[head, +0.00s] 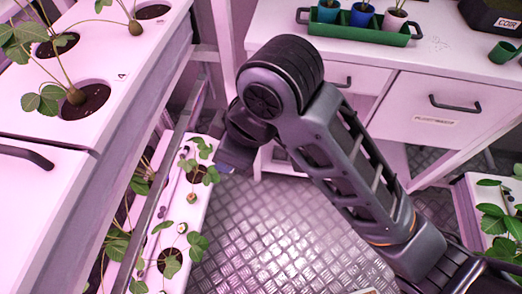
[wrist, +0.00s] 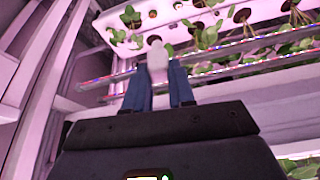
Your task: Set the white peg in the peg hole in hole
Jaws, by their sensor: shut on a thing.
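In the wrist view my gripper (wrist: 160,80) has two blue fingers shut on the white peg (wrist: 157,60), a pale rounded piece that sticks out past the fingertips. Beyond its tip is a white planter rack (wrist: 122,38) with plants in round holes. A dark hole (wrist: 152,40) shows just behind the peg's tip; I cannot tell whether the peg touches it. In the head view my gripper (head: 228,166) is mostly hidden behind my arm, beside the low white rack (head: 200,222), and the peg cannot be made out there.
A tall white planter (head: 112,70) with plants stands at the left. Metal rails (wrist: 205,72) run beneath the rack. A white drawer cabinet (head: 395,105) with a green tray of pots (head: 360,30) stands behind. The metal floor (head: 255,225) is clear.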

